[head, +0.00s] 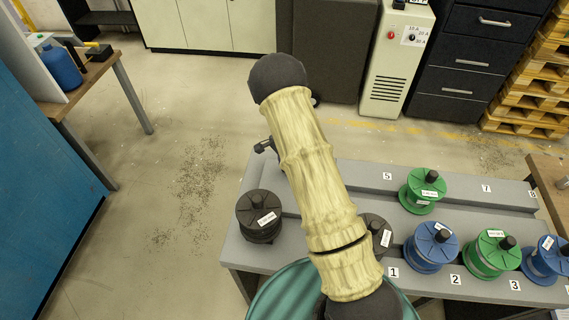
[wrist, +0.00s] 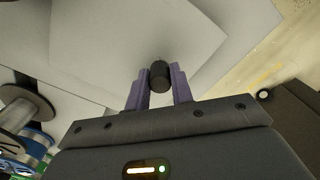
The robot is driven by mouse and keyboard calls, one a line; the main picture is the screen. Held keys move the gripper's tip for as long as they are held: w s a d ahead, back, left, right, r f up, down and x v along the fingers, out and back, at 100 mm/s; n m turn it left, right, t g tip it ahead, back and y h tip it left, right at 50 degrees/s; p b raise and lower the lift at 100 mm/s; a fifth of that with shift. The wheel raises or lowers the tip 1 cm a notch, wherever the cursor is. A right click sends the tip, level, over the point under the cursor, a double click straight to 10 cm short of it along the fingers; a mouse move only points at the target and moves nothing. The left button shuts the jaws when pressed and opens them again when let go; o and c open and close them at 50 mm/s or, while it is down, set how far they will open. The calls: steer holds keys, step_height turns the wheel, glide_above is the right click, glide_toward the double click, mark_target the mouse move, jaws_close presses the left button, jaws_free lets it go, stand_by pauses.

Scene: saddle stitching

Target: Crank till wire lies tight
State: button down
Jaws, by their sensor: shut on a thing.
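My gripper (wrist: 159,82) shows in the wrist view, with its two purple fingers on either side of a dark cylindrical knob (wrist: 160,74). The fingers are shut on this knob, which looks like the crank's handle. The rest of the crank cannot be made out against the pale grey surface (wrist: 120,35) behind it. In the head view my cream-sleeved arm hides the gripper and the knob. A small dark fitting (head: 265,146) sticks out left of my arm; I cannot tell what it belongs to. I cannot make out any wire.
A grey numbered bench (head: 330,200) carries a black spool (head: 259,215), another dark spool (head: 377,235), blue spools (head: 431,246) and green spools (head: 424,190). A grey-flanged reel (wrist: 25,105) shows in the wrist view. Open floor (head: 190,140) lies left of the bench.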

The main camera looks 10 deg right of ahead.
steer(key=c, duration=1.2)
jaws_free()
steer(key=shift+r, duration=0.15)
step_height(320, 180, up, 17)
steer(key=b, duration=0.2)
steer(key=shift+r, duration=0.1)
